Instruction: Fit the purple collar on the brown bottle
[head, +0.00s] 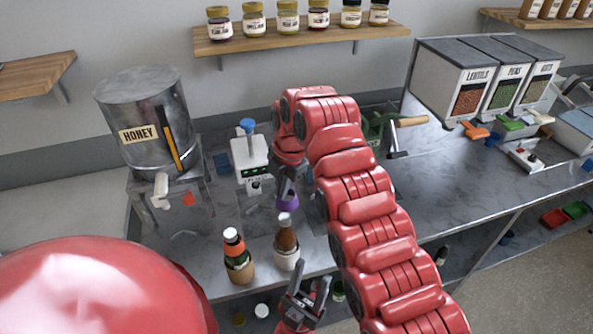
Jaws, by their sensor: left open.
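The purple collar (288,203) is at the fingertips of my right gripper (287,190), which is shut on it. It appears just above and behind the white cap of a brown bottle (286,241); the exact gap cannot be told. That bottle stands upright near the counter's front edge with a pale label. A second dark brown bottle (237,256) stands to its left, with an orange band at its neck and a tan label. My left gripper (308,291) is open and empty, low in front of the brown bottle, with its fingers pointing up.
A honey tank (146,118) stands at the back left. A white scale-like device (249,158) is behind the bottles. A green hand-cranked machine (376,130) is behind my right arm. Dispensers (462,80) stand at the right.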

